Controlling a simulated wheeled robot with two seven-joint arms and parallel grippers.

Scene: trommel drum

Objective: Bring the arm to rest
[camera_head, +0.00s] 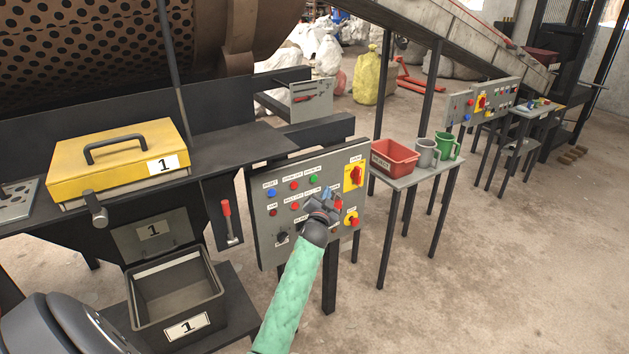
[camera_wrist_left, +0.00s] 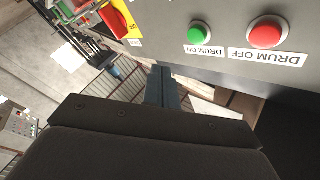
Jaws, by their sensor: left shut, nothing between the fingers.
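My left gripper (camera_head: 328,193) is in front of the lower right part of the grey control panel (camera_head: 262,232), its arm in a green sleeve rising from the bottom edge. The wrist view shows the fingers (camera_wrist_left: 161,78) shut together with nothing between them. They point towards the panel's edge; I cannot tell the exact gap. In that view, a green DRUM ON button (camera_wrist_left: 199,32) and a red DRUM OFF button (camera_wrist_left: 266,33) are to the right of the fingertips. The gripper hides some of the panel's controls in the head view. My right gripper is not in view.
Right of the panel, a small table (camera_head: 405,182) holds a red bin (camera_head: 394,160), a grey mug (camera_head: 426,153) and a green mug (camera_head: 447,145). At left are a yellow lidded box (camera_head: 115,158) and an open bin (camera_head: 175,287). Floor at lower right is clear.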

